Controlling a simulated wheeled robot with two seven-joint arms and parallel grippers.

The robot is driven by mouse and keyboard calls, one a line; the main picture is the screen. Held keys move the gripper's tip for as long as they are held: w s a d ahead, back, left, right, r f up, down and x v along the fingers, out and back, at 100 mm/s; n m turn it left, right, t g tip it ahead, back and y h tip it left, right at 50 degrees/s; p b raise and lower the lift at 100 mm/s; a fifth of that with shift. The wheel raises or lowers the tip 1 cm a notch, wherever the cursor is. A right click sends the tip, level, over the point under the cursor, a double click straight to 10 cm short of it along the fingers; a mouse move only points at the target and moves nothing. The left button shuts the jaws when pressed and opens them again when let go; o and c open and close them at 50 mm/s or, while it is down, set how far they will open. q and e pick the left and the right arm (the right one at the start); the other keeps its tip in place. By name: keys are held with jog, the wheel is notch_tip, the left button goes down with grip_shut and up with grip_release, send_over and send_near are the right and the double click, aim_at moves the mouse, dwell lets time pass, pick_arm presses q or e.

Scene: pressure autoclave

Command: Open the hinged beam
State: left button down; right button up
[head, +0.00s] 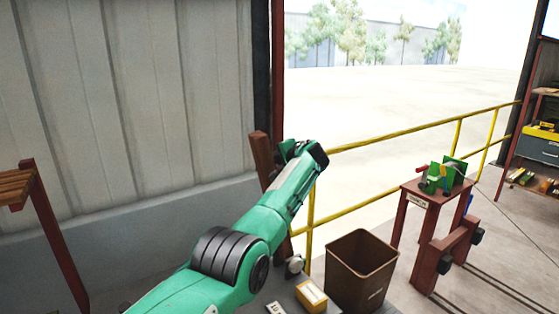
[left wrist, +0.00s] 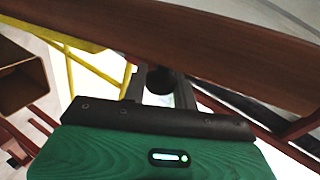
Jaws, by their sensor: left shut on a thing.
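The hinged beam (head: 261,155) is a brown wooden bar, seen steeply tilted beside the dark post at the wall's right end. In the left wrist view the beam (left wrist: 200,40) crosses the top of the picture. My left gripper (head: 288,150) reaches up to the beam from the green arm. In the left wrist view its dark fingers (left wrist: 158,82) are closed around a dark round part at the beam's lower edge. The arm and gripper hide the beam's middle and part of its lower length. My right gripper is not in view.
A brown open bin (head: 361,270) stands right of my arm, near a small yellow box (head: 311,294). A yellow railing (head: 420,127) runs behind. A red-brown stand (head: 425,192) with green equipment is at right. The grey corrugated wall (head: 130,90) fills the left.

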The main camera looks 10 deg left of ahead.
pick_arm(q)
jog(key=c, duration=1.1)
grip_release()
jog(key=shift+a, duration=0.15)
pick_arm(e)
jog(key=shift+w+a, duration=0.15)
pick_arm(q)
jog(key=shift+s, duration=0.1)
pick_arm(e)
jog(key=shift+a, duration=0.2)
pick_arm(q)
jog(key=b+v, duration=0.5)
jog(key=v, duration=0.8)
jog(key=shift+s+r, duration=0.15)
jog(key=shift+s, duration=0.1)
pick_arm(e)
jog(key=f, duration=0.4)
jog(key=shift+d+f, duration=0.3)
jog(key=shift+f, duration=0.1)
